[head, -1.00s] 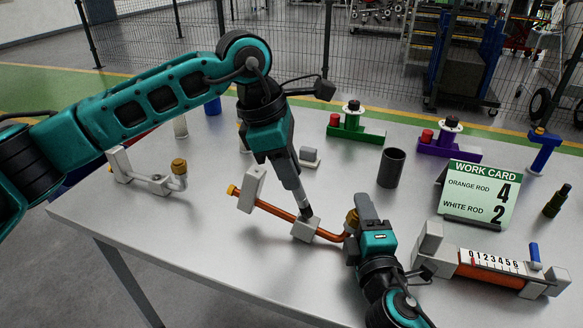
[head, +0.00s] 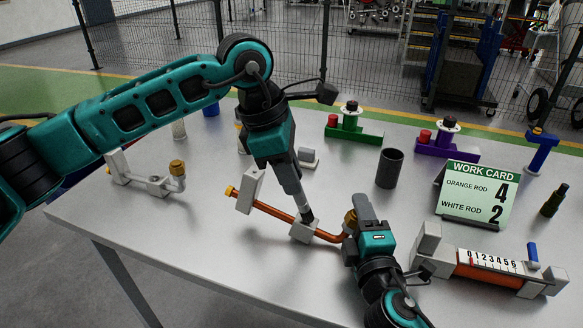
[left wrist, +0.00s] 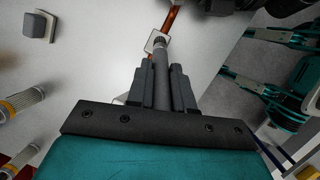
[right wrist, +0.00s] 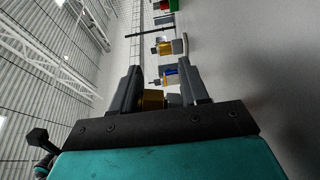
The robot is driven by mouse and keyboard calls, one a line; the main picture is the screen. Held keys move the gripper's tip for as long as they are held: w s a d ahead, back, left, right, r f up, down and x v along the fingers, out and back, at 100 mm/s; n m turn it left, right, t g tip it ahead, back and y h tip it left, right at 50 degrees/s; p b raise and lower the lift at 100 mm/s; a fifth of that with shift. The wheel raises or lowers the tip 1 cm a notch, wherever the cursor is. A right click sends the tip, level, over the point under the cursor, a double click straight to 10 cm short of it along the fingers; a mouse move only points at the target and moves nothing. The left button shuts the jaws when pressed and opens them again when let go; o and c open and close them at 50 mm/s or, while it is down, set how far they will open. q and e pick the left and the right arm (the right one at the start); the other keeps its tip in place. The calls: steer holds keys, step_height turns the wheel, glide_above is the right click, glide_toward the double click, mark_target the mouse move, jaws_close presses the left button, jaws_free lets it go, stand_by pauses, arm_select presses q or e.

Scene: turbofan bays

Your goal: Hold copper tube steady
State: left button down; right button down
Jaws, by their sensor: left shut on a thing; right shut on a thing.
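The copper tube (head: 274,211) lies across the table in a fixture, its right end bent upward. It passes through a grey block (head: 303,233). An upright grey block (head: 250,190) and a small orange-yellow fitting (head: 231,191) are at its left end. A brass nut (head: 351,219) is at its right end. My left gripper (head: 291,184) is shut on a grey shaft-like tool (left wrist: 161,75), whose tip meets the grey block. My right gripper (right wrist: 160,92) is shut on the brass nut, which shows between its fingers in the right wrist view.
A similar grey fixture with a brass nut (head: 177,168) stands at left. A dark cup (head: 389,168), the work card (head: 480,194) and a numbered gauge with an orange rod (head: 492,272) stand at right. Green (head: 352,131) and purple (head: 446,147) stands are behind. The front-left tabletop is clear.

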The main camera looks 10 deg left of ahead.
arm_select(q)
steer(key=shift+d, duration=0.15)
arm_select(e)
steer(key=shift+f, duration=0.25)
arm_select(q)
steer(key=shift+w+d, duration=0.2)
steer(key=shift+d, duration=0.15)
steer(key=shift+a, duration=0.1)
steer(key=shift+w+a+f, duration=0.1)
steer(key=shift+w+a, duration=0.1)
steer(key=shift+a, duration=0.55)
steer(key=shift+r, duration=4.55)
